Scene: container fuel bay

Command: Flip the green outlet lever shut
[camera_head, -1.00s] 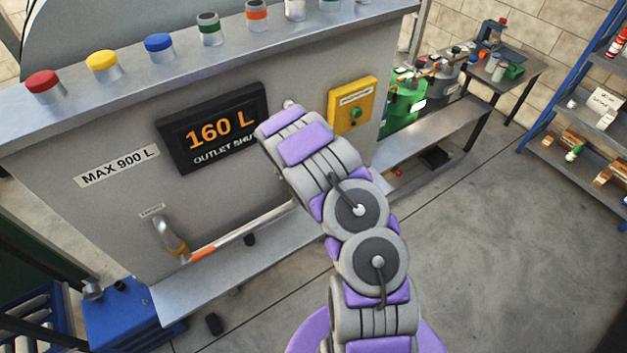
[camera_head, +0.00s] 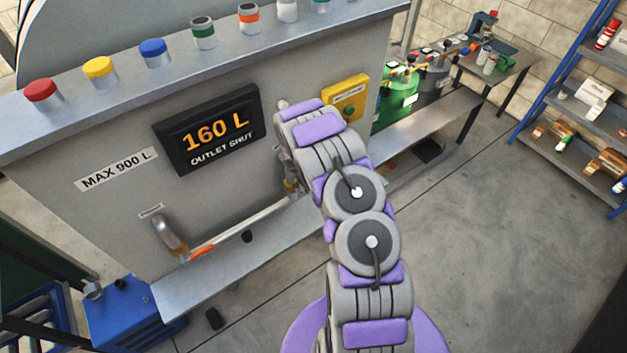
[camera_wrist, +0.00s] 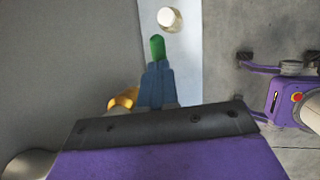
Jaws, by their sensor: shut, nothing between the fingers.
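The green lever (camera_wrist: 157,46) shows in the wrist view as a short green tip just beyond my fingertips. My gripper (camera_wrist: 155,68) is shut and empty, its blue-grey fingers together and lined up with the lever; I cannot tell whether they touch it. A brass fitting (camera_wrist: 123,98) sits to the left of the fingers, partly hidden by the gripper body. In the head view my arm covers the lever and my gripper. The tank display (camera_head: 213,128) reads "160 L" and "OUTLET SHUT".
A pale round part (camera_wrist: 170,19) lies beyond the lever in the wrist view. A metal ledge (camera_head: 225,250) runs along the tank foot. A yellow panel with a green button (camera_head: 346,98) is right of my arm. Open floor (camera_head: 480,230) lies to the right.

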